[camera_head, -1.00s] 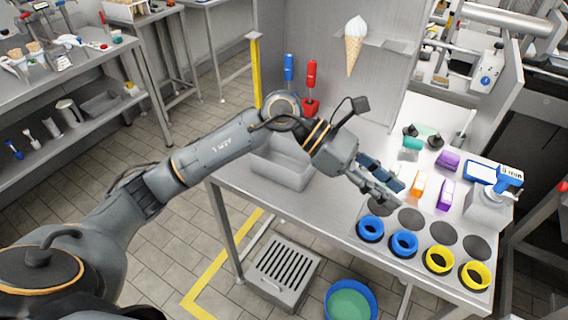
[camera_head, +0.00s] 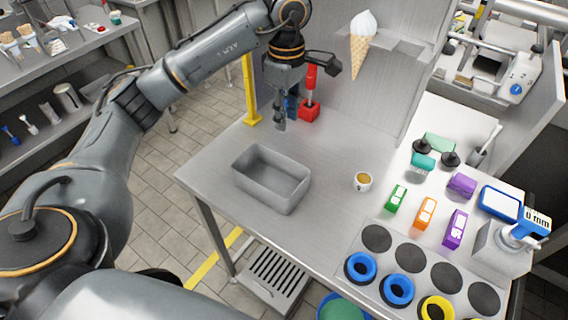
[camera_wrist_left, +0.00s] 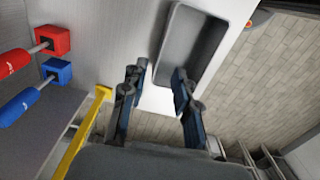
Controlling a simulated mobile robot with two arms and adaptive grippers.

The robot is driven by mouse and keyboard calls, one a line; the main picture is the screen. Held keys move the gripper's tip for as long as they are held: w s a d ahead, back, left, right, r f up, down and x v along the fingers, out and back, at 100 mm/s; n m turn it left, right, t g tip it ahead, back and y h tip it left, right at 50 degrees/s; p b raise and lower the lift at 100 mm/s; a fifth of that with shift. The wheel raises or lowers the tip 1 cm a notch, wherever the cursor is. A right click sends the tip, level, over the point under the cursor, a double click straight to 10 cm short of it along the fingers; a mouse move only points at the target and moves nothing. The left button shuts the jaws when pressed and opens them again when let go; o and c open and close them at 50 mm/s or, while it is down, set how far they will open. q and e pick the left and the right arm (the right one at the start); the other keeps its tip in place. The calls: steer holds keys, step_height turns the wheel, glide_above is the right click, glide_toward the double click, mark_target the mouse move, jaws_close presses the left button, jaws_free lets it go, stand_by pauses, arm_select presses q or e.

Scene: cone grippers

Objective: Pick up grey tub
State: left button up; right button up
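The grey tub (camera_head: 262,193) is an empty, open rectangular metal container on the left part of the steel table. In the left wrist view the tub (camera_wrist_left: 198,42) lies just beyond the fingers, nearer the right finger. My left gripper (camera_head: 280,127) points down above the table behind the tub, apart from it. In the left wrist view the gripper (camera_wrist_left: 158,75) has its two fingers spread with nothing between them. My right gripper is not in view.
A red-handled tool in a red block (camera_head: 309,110) and a blue-handled tool (camera_head: 291,106) stand close behind my left gripper. A yellow post (camera_head: 250,95) is at the table's back left corner. A small cup (camera_head: 363,181) stands right of the tub, with bare table between.

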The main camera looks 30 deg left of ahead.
arm_select(q)
steer(key=f, duration=0.1)
steer(key=p, duration=0.1)
glide_above(283, 156)
step_height(283, 156, down, 6)
steer(key=shift+w, duration=0.15)
step_height(283, 156, down, 3)
steer(key=shift+a+r+p, duration=0.1)
steer(key=shift+p, duration=0.85)
step_height(283, 156, down, 3)
steer(key=shift+r+p, duration=0.2)
steer(key=shift+p, duration=0.2)
steer(key=shift+a+f, duration=0.1)
steer(key=shift+f, duration=0.35)
jaws_close()
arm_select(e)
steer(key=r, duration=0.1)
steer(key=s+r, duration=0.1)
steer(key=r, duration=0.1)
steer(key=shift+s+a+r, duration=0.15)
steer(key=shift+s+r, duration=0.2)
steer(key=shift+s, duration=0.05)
